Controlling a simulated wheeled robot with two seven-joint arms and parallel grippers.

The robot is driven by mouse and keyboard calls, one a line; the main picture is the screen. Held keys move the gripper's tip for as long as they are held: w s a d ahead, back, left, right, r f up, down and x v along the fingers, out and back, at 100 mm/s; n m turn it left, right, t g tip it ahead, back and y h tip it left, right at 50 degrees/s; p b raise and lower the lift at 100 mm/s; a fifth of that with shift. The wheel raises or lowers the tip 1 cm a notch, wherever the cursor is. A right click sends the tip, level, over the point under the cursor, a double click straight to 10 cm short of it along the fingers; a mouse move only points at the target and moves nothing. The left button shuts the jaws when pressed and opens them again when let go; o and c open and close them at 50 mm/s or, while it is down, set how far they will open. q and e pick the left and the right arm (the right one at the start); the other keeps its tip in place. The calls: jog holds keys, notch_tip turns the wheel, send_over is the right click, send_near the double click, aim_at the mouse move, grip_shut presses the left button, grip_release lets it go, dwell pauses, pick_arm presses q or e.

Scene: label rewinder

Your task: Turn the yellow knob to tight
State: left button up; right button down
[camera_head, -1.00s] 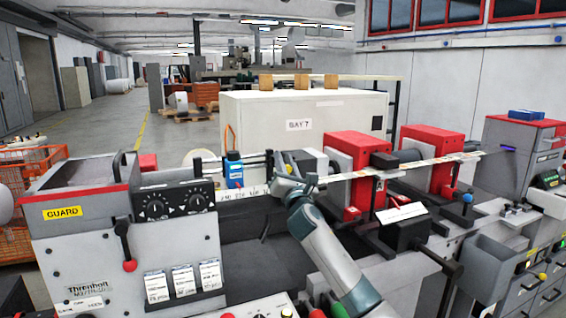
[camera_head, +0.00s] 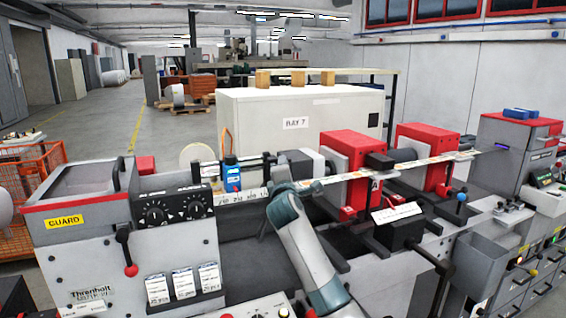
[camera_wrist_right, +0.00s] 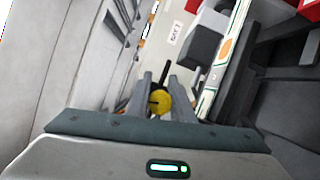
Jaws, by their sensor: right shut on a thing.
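In the right wrist view, the yellow knob (camera_wrist_right: 159,101) is round, with a dark bar or rod rising behind it. My right gripper (camera_wrist_right: 163,92) has one finger on each side of the knob and is shut on it. In the head view, my right arm comes up from the bottom middle. Its wrist and gripper (camera_head: 279,178) are at the printed label strip and rods of the rewinder, hiding the knob there. No tight marking is readable near the knob. My left gripper is not in view.
A blue-fronted unit (camera_head: 232,175) stands left of my right gripper. Red-and-grey blocks (camera_head: 349,165) stand to the right on the machine. A black box with a lever (camera_head: 400,232) is right of my arm. A dial panel (camera_head: 172,208) is at left.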

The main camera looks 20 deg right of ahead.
jog(key=shift+f+m+g+p, duration=0.15)
jog(key=shift+m+g+p, duration=0.4)
jog(key=shift+m, duration=0.65)
jog(key=shift+f, duration=0.1)
jog(key=c, duration=1.5)
grip_release()
jog(key=shift+c, duration=0.2)
jog(key=shift+f, duration=0.15)
